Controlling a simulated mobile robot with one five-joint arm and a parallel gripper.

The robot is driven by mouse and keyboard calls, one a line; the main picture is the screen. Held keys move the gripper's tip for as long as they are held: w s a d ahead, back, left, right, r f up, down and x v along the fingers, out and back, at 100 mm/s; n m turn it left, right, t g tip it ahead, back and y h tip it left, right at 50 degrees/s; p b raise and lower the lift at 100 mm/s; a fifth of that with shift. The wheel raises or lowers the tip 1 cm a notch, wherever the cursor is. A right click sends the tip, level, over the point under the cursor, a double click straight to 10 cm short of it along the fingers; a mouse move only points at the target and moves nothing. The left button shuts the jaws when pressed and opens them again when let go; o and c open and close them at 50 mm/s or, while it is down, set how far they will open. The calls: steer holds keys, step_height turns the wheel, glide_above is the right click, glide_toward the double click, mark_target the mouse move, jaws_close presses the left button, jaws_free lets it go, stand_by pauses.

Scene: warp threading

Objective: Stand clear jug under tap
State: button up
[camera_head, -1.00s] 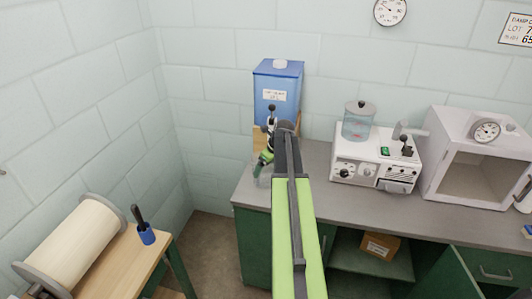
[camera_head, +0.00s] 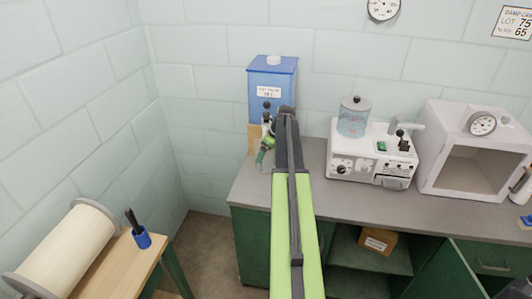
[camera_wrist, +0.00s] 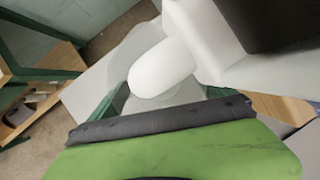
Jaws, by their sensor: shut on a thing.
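A blue tank (camera_head: 272,88) with a white label stands in the back corner. Its tap (camera_head: 266,118), with a black knob, is on its front. My gripper (camera_head: 263,157) is in front of and below the tap, at the counter's left end. It is shut on a see-through thing that I take for the clear jug (camera_wrist: 172,99), seen faintly in the wrist view. There a large white rounded spout (camera_wrist: 160,66) hangs close above it. The jug is mostly hidden, and I cannot tell whether its base touches the counter.
The grey counter (camera_head: 310,188) runs right to a white machine (camera_head: 371,157) with a clear pot, then a white box with a dial (camera_head: 478,155). A wooden bench (camera_head: 115,265) with a large spool (camera_head: 65,250) is at lower left.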

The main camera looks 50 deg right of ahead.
steer(key=shift+w+a+f, duration=0.1)
steer(key=o, duration=1)
steer(key=shift+w+f, duration=0.15)
steer(key=shift+f, duration=0.05)
steer(key=shift+o, duration=0.8)
steer(key=shift+r, duration=0.1)
steer(key=shift+r, duration=0.1)
steer(key=p+v, duration=1.1)
steer(key=v, duration=0.1)
steer(key=shift+r, duration=0.1)
